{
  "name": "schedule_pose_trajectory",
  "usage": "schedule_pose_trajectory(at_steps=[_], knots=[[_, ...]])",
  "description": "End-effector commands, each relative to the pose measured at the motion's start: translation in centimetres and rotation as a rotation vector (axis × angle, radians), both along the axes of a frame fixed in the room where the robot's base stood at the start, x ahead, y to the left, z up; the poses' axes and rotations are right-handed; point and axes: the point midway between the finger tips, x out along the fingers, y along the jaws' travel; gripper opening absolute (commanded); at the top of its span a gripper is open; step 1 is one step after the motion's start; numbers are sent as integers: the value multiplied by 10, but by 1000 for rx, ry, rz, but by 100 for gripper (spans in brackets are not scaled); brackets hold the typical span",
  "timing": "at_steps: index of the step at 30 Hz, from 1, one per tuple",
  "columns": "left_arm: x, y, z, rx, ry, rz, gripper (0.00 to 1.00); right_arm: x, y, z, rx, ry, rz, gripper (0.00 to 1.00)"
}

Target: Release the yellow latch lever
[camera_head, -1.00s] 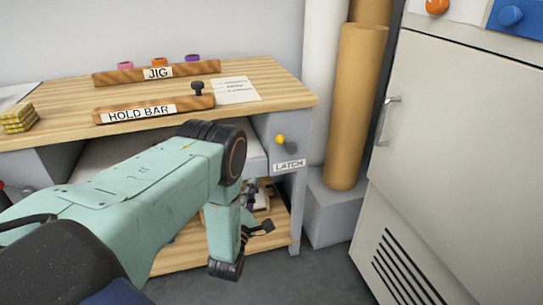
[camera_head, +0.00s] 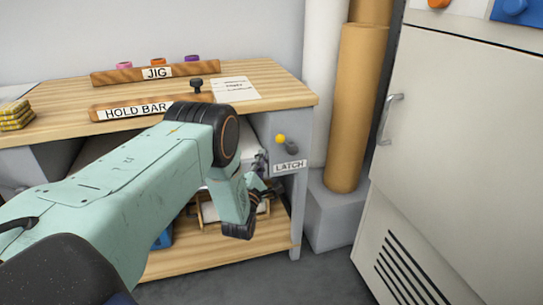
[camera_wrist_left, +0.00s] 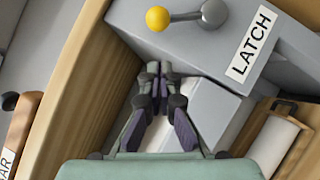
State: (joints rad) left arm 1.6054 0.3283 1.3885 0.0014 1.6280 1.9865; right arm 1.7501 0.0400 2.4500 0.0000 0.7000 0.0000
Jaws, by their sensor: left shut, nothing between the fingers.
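The yellow latch lever shows as a round yellow knob (camera_head: 280,139) on a grey pivot, on the grey front panel of the bench above the LATCH label (camera_head: 290,167). In the left wrist view the knob (camera_wrist_left: 157,18) sits at the left end of a thin metal rod, with the grey round pivot (camera_wrist_left: 214,12) at its right. My left gripper (camera_wrist_left: 158,68) is shut and empty, its fingertips below the knob in that view and apart from it. In the head view the gripper is partly hidden by my left wrist. My right gripper is not in view.
The wooden bench top (camera_head: 265,82) carries the HOLD BAR (camera_head: 150,107), the JIG bar (camera_head: 155,72) and a black knob (camera_head: 196,85). A lower shelf (camera_head: 225,248) lies under my arm. A grey cabinet (camera_head: 470,130) and brown rolls (camera_head: 355,110) stand to the right.

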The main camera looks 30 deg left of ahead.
Motion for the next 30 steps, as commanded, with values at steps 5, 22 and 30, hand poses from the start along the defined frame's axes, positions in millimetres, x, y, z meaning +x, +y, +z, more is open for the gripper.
schedule_pose_trajectory(at_steps=[5, 22, 30], knots=[[19, -13, 11, 1, -2, -3, 0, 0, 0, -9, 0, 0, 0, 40], [27, -17, 18, 2, 2, -1, 0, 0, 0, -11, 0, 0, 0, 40], [27, -17, 24, 63, 74, -1, 0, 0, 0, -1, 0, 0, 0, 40]])
